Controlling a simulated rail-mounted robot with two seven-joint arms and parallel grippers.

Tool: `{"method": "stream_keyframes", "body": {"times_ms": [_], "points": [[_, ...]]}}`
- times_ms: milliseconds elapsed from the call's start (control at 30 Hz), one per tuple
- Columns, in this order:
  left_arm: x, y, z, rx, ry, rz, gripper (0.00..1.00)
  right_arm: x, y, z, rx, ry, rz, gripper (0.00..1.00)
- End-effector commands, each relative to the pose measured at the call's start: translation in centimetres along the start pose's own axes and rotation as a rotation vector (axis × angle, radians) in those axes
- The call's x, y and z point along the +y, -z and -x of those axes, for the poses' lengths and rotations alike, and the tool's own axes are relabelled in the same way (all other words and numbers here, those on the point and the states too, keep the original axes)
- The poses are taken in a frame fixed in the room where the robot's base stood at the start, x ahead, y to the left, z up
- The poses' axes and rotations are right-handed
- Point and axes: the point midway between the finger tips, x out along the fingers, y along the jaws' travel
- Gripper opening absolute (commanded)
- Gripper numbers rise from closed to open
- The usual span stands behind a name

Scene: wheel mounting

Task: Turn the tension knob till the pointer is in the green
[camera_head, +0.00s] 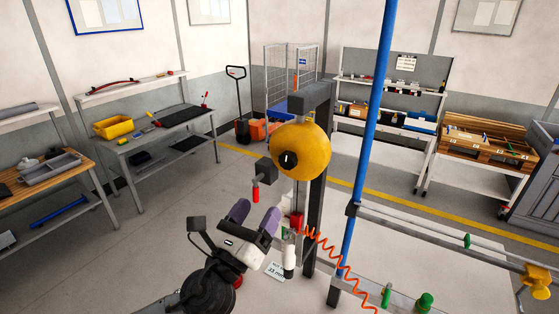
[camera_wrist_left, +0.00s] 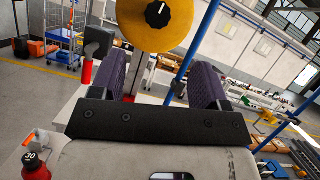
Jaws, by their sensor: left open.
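The tension knob (camera_head: 287,160) is a black disc with a short white pointer mark, on the front of a round yellow housing (camera_head: 312,142) hung from a dark post. The pointer looks roughly upright; I cannot make out a green zone. In the left wrist view the knob (camera_wrist_left: 158,13) is at the top edge, with the yellow housing (camera_wrist_left: 182,28) cut off around it. My left gripper (camera_head: 255,216) is open and empty, below and left of the knob and apart from it. It also shows in the left wrist view (camera_wrist_left: 161,78), its purple fingers spread. My right gripper does not show.
A dark block with a red handle (camera_head: 256,193) hangs close above my left gripper. A dark post (camera_head: 316,220), a blue pole (camera_head: 371,115) and a coiled orange hose (camera_head: 335,262) stand to the right. The bench (camera_head: 455,285) has green-topped parts.

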Motion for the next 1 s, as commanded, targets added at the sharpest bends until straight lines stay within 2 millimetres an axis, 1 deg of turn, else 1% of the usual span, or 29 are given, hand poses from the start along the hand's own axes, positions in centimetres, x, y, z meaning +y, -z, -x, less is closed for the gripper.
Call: {"method": "stream_keyframes", "body": {"times_ms": [167,267,600,700,800,1000], "points": [[0.0,-0.1,-0.6,-0.001,-0.002,-0.065,0.69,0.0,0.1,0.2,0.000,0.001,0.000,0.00],[0.0,-0.2,-1.7,-0.002,-0.002,-0.070,0.69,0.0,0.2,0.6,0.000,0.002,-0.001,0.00],[0.0,-0.3,-8.1,-0.002,-0.004,-0.068,0.69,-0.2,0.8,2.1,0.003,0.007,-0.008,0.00],[0.0,-0.2,-9.7,-0.001,-0.004,-0.068,0.69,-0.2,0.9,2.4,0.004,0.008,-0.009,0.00],[0.0,-0.2,-11.1,-0.001,-0.003,-0.068,0.69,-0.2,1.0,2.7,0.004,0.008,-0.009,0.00],[0.1,-0.1,-13.0,-0.001,-0.004,-0.067,0.69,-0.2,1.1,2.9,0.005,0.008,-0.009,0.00]]}}
